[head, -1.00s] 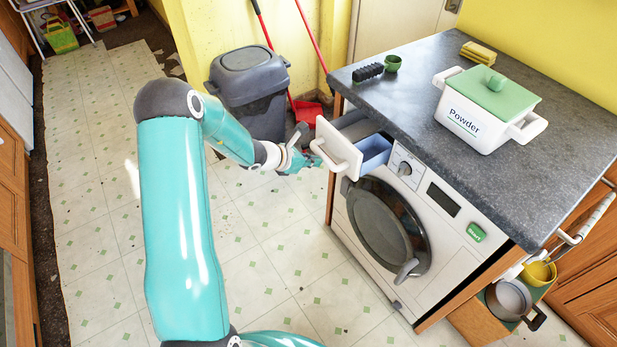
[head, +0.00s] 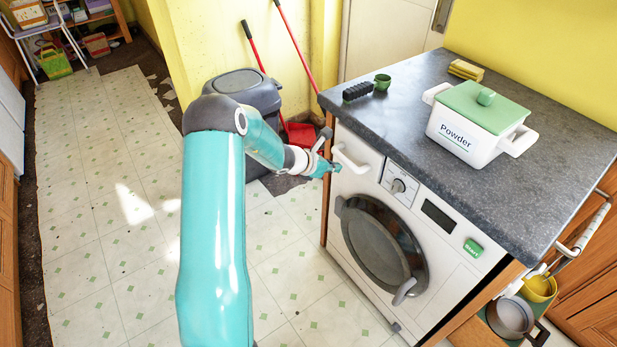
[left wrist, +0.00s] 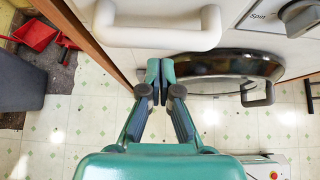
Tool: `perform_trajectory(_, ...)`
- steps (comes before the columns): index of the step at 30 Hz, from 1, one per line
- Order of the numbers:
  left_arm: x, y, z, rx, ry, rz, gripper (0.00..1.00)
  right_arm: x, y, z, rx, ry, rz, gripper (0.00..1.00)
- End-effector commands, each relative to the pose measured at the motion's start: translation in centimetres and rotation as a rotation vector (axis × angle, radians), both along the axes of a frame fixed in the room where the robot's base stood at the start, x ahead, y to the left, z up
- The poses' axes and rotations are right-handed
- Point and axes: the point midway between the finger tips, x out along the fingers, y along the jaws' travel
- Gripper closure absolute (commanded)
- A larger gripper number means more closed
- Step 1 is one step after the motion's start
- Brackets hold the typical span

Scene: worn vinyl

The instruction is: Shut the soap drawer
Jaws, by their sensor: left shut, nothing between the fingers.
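The soap drawer (head: 368,158) is at the upper left of the washing machine's front. Its front looks flush with the machine, and no blue inside shows. Its white handle (head: 349,161) sticks out and crosses the upper part of the left wrist view (left wrist: 160,37). My left gripper (head: 332,168) is shut and empty, close beside the drawer's handle. In the left wrist view its fingertips (left wrist: 153,72) are together just below the handle; I cannot tell if they touch the machine. My right gripper is not in view.
The washing machine's round door (head: 383,243) is below the drawer. A dark bin (head: 246,92) and a red dustpan (head: 301,135) stand behind my arm.

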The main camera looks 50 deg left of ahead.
Motion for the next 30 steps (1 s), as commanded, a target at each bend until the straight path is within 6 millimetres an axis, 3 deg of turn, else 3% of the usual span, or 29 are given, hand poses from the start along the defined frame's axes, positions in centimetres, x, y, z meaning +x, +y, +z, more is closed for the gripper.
perform_trajectory(5, -1.5, -0.5, -1.3, 0.001, -0.001, -0.01, 1.0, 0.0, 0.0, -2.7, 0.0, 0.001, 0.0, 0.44)
perform_trajectory(6, -2.2, -0.3, 0.2, 0.004, -0.003, -0.009, 1.0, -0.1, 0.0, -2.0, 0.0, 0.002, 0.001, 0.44)
perform_trajectory(18, -8.1, -0.3, 4.8, 0.002, -0.001, -0.012, 1.0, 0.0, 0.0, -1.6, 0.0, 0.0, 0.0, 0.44)
perform_trajectory(26, -9.1, -0.4, 5.4, 0.001, 0.0, -0.013, 1.0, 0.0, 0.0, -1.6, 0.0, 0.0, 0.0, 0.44)
perform_trajectory(30, -8.0, -1.7, 5.9, -0.004, -0.008, -0.046, 1.0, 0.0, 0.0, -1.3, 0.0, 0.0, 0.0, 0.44)
